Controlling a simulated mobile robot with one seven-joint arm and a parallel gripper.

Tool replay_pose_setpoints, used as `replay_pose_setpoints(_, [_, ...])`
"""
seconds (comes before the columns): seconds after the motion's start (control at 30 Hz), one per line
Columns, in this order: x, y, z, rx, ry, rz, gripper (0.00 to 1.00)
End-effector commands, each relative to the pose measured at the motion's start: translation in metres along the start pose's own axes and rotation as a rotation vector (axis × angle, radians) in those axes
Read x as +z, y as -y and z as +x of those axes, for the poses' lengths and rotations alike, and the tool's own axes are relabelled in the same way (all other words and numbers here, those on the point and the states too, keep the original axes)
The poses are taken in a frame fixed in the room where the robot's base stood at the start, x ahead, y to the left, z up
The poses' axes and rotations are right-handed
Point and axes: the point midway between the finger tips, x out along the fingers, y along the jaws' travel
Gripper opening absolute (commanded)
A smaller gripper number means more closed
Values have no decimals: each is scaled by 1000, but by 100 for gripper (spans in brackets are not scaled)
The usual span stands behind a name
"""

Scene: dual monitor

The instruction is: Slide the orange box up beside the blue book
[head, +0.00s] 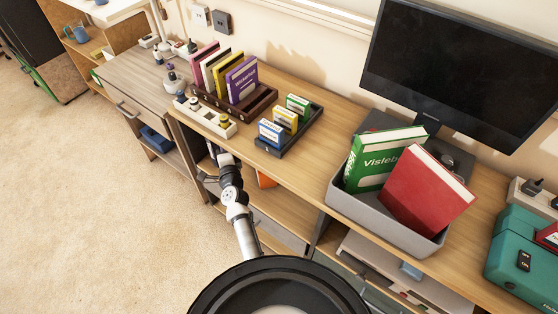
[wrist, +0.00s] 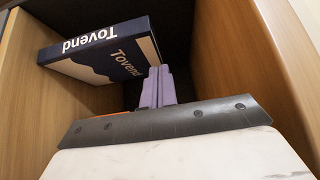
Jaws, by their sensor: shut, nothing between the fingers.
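The blue book (wrist: 105,50), dark blue and white with "Tovend" on it, stands at the left of a wooden compartment in the wrist view. My gripper (wrist: 158,72) is shut and empty, with its fingertips pointing into the compartment to the right of the book's near edge. A thin orange strip (wrist: 118,114) shows just above my gripper's dark edge, left of the fingers; it may be the orange box, mostly hidden. In the head view, an orange surface (head: 266,180) shows in the shelf under the desk, right of my arm. The blue book cannot be made out there.
Wooden side walls (wrist: 240,55) bound the compartment, and its back is dark. Above it, the desk top (head: 290,165) carries a black tray (head: 290,142) with small boxes and a grey bin (head: 385,225) with a green and a red book. Carpet lies at left.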

Motion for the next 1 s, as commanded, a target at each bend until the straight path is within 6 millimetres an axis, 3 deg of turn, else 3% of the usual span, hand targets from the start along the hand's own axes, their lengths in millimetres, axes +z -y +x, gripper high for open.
replay_pose_setpoints(0.17, [-36, -7, -9, -1, -7, 1, 0])
replay_pose_setpoints(0.9, [-194, 0, -49, -1, -7, -1, 0])
replay_pose_setpoints(1.0, [-192, -28, -49, 2, 0, 3, 0])
